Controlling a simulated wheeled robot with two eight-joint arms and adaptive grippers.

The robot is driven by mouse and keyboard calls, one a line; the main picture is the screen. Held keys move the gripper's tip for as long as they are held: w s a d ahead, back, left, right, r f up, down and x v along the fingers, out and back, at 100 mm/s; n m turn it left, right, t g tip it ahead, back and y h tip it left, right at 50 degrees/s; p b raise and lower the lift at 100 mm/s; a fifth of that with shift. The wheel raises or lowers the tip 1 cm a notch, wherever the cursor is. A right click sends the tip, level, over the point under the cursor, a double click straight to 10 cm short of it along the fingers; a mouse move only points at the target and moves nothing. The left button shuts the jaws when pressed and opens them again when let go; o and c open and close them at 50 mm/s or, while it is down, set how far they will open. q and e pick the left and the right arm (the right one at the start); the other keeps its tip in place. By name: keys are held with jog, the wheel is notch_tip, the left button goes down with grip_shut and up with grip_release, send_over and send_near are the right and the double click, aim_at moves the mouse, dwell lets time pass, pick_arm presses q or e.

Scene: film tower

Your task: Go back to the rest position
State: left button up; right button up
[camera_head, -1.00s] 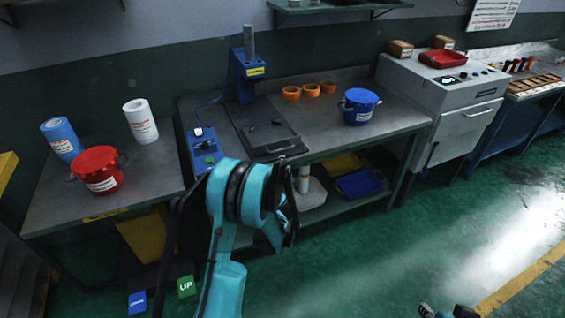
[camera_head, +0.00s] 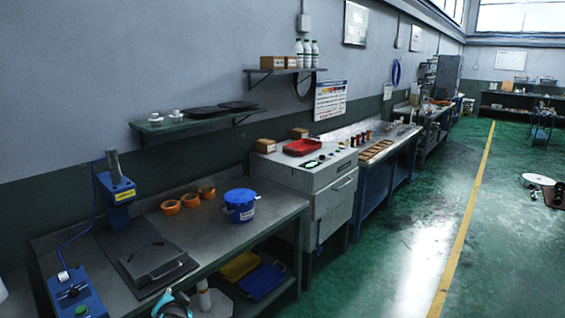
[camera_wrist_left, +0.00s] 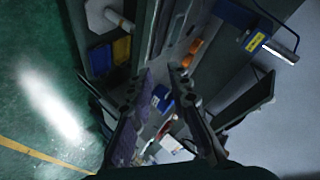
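My left gripper shows in the left wrist view (camera_wrist_left: 160,76) as two dark fingers spread apart with a gap between them. Nothing is held between them. In the head view only a small teal and black part of my left arm (camera_head: 173,306) shows at the bottom edge, in front of the workbench (camera_head: 215,232). My right gripper is in neither current view.
A blue pot (camera_head: 240,206), orange rings (camera_head: 188,200) and a blue press (camera_head: 117,190) stand on the bench. A grey machine (camera_head: 318,185) with a red tray (camera_head: 302,147) stands beyond. Green floor (camera_head: 400,255) right of the benches is clear.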

pick_arm(q)
jog(key=s+d+n+g+h, duration=0.1)
jog(key=s+d, duration=0.3)
jog(key=s, duration=0.3)
jog(key=s+d+f+n+g+h, duration=0.1)
jog(key=s+d, duration=0.3)
jog(key=s, duration=0.4)
jog(key=s+d+f+n+g+h, duration=0.1)
jog(key=s+d+n+h, duration=0.2)
jog(key=s, duration=0.5)
jog(key=shift+s+d+f+g, duration=0.2)
jog(key=shift+d+g, duration=0.2)
jog(key=shift+d, duration=0.4)
